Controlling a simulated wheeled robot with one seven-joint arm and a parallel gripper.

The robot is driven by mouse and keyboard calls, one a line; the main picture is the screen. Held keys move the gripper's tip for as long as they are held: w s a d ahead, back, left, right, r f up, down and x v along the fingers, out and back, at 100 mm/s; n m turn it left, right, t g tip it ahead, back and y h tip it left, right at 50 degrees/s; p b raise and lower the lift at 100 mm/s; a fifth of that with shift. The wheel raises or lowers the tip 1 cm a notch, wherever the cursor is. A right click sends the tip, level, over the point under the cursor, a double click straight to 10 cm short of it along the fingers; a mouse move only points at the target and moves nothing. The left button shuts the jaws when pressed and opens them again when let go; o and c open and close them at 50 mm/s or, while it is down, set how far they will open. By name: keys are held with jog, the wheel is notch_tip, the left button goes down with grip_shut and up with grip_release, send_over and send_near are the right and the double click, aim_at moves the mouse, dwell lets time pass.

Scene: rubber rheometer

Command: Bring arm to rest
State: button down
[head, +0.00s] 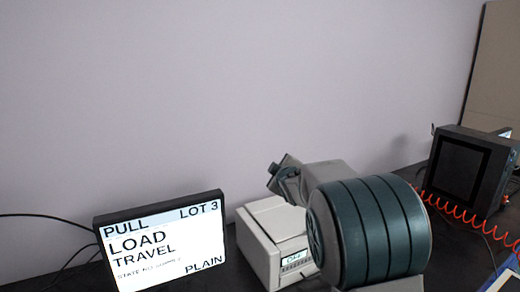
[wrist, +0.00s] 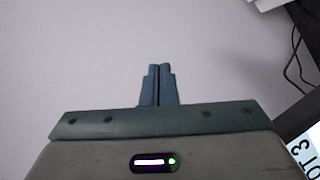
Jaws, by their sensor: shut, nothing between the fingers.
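My gripper (wrist: 159,70) shows in the wrist view with its two fingers together and nothing between them. It points at the bare grey wall, clear of any object. In the head view my arm rises at the lower right, with a large dark green ribbed joint in front. The far end of the arm shows above a white instrument, but the fingertips cannot be made out there.
A display screen (head: 160,243) reading PULL, LOAD, TRAVEL stands at the lower left. The white instrument (head: 262,238) is partly hidden behind my arm. A dark boxy machine (head: 462,170) and a red coiled cable (head: 468,222) are at the right. The wall above is clear.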

jog(key=s+d+f+m+g+h, duration=0.1)
jog(key=s+d+m+g, duration=0.3)
jog(key=s, duration=0.6)
jog(key=s+d+f+m+g+h, duration=0.15)
jog(key=s+d+m, duration=0.3)
jog(key=s, duration=0.45)
jog(key=s+f+m+g, duration=0.2)
jog(key=s+f+g, duration=0.1)
jog(key=s, duration=1)
jog(key=s+f+m+g, duration=0.2)
jog(key=s+f+g, duration=0.1)
jog(key=s, duration=0.9)
jog(key=shift+s+d+f, duration=0.4)
jog(key=shift+d+f, duration=0.05)
jog(key=shift+f, duration=0.45)
jog(key=shift+w+m, duration=0.1)
jog(key=shift+m, duration=0.15)
